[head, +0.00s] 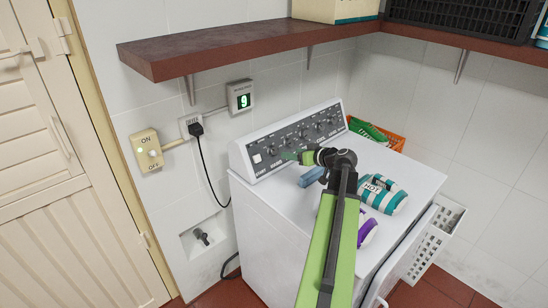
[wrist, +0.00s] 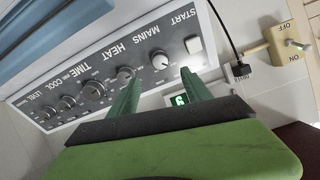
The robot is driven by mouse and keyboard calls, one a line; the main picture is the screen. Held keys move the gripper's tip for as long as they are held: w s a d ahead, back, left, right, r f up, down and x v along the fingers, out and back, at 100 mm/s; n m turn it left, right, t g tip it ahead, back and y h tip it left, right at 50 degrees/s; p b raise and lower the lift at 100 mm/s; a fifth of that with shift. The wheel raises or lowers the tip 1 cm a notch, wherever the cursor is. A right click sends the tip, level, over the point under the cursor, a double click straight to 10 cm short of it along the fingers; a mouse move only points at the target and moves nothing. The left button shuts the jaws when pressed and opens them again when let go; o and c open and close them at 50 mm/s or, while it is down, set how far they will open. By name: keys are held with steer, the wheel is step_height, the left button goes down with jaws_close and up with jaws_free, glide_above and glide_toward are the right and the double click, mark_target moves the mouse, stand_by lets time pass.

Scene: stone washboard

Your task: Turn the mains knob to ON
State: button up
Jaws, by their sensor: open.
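The mains knob (wrist: 159,60) is a round dark-and-silver knob under the label MAINS on the machine's grey control panel (wrist: 95,75), which appears upside down in the wrist view. It sits between the white START button (wrist: 192,44) and the heat knob (wrist: 125,73). Which way its pointer faces is too small to tell. My gripper (wrist: 158,80) is open; its two green fingers are apart and empty, pointing at the panel with the mains knob seen between their tips. In the head view my gripper (head: 290,157) is just in front of the panel's left part.
A cream ON/OFF wall switch (head: 146,150) and a black plug (head: 196,129) are left of the white machine (head: 290,235). A wall display (head: 240,97) shows a green digit. A shelf (head: 215,55) overhangs. A striped bundle (head: 383,195) lies on the machine top.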

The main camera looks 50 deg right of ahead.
mark_target(275, 151)
steer(key=b+x, duration=0.3)
steer(key=x, duration=0.8)
steer(key=shift+w+f, duration=0.1)
steer(key=shift+w, duration=0.05)
